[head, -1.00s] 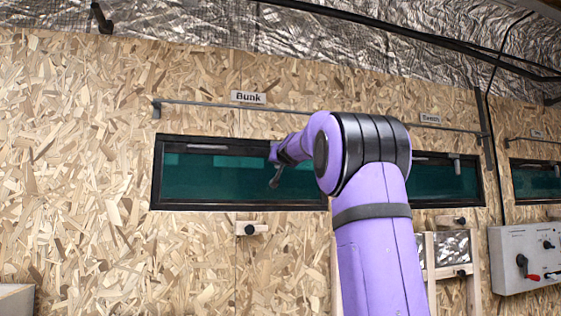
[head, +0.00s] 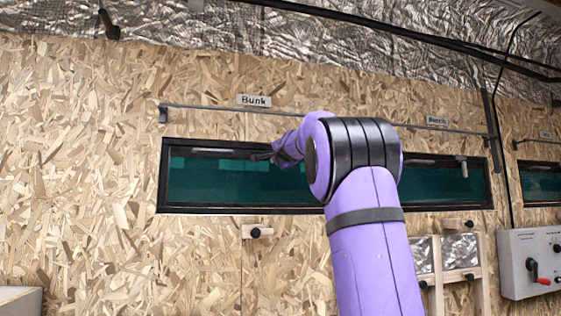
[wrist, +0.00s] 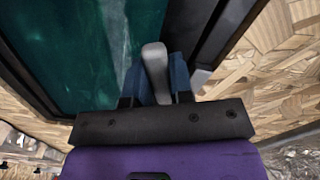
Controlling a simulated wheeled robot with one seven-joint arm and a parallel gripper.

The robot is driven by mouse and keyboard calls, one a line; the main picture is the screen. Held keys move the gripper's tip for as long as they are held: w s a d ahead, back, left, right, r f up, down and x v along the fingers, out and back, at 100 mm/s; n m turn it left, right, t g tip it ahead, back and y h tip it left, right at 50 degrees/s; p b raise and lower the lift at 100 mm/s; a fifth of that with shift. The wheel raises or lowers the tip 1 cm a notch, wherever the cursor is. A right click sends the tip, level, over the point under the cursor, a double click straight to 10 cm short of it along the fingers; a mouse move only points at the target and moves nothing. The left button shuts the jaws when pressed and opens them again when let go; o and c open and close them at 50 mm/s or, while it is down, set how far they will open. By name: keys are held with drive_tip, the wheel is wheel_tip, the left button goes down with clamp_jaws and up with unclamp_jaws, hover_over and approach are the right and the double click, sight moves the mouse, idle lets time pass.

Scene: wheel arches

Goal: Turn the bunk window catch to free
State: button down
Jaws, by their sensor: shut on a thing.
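The bunk window (head: 215,185) is a long dark-framed pane with green glass, under a "Bunk" label (head: 254,101) in the head view. My gripper (head: 262,157) is at the upper part of this window, with its dark tip pointing left. The wrist view shows the window catch (wrist: 155,62) as a grey rounded lever. My gripper (wrist: 157,80) is shut on it, with the blue fingers on either side. The lever lies roughly in line with the fingers, beside the dark window frame (wrist: 212,45). The catch's pivot is hidden, and my arm covers the window's right part in the head view.
A second window (head: 440,185) to the right has its own grey catch (head: 462,166) hanging down. A grey rail (head: 205,107) runs above the windows. A small wooden block with a black knob (head: 256,232) sits below, and a control box (head: 528,265) stands at right.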

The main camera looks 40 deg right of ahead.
drive_tip(key=m, duration=0.2)
drive_tip(key=r+m, duration=0.1)
drive_tip(key=m, duration=0.1)
drive_tip(key=shift+a+m, duration=0.1)
drive_tip(key=shift+m, duration=0.3)
drive_tip(key=shift+r, duration=0.1)
drive_tip(key=c, duration=1)
unclamp_jaws()
drive_tip(key=v, duration=1)
drive_tip(key=shift+s, duration=0.3)
drive_tip(key=shift+a, duration=0.15)
